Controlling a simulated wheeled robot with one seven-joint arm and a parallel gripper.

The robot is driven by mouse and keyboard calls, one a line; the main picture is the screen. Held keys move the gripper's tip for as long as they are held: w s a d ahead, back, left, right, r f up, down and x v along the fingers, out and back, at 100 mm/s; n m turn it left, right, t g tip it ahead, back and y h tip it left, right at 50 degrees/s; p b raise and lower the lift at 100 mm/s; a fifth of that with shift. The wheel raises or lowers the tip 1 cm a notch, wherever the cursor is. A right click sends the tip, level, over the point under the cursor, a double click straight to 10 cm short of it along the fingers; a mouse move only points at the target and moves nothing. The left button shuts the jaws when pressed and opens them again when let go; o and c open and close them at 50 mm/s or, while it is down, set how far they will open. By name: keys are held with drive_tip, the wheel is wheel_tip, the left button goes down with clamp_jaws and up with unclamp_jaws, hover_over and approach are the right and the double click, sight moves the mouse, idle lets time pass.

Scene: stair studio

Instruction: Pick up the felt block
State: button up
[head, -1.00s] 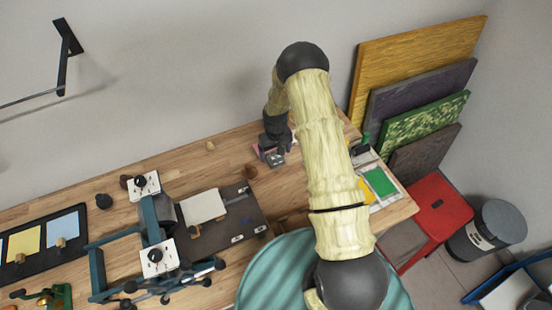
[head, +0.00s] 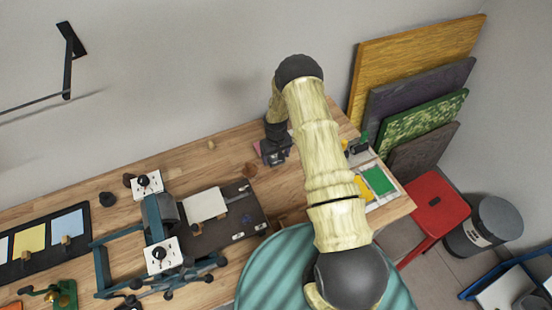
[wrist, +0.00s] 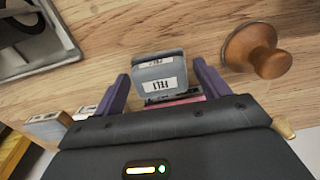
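The felt block (wrist: 159,72) is a grey block with white labels reading "FELT". In the wrist view it stands on the wooden bench between the two purple fingers of my gripper (wrist: 160,90). A gap shows on each side of it, so the fingers are apart and not closed on it. Its lower part is partly hidden by the gripper body, and a pink-red strip shows there. In the head view my gripper (head: 275,152) is low over the bench near the wall, and I cannot make out the block clearly.
A wooden knob (wrist: 265,50) stands close right of the fingers. Pale blocks (wrist: 48,124) lie to their left, and a grey-framed tray (wrist: 35,35) is at upper left. In the head view a dark board (head: 235,228) and a teal frame (head: 160,230) occupy the bench at left.

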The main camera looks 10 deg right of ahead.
drive_tip(key=c, duration=0.9)
drive_tip(key=shift+o, duration=0.2)
wheel_tip(320, 180, up, 10)
drive_tip(key=b, duration=0.4)
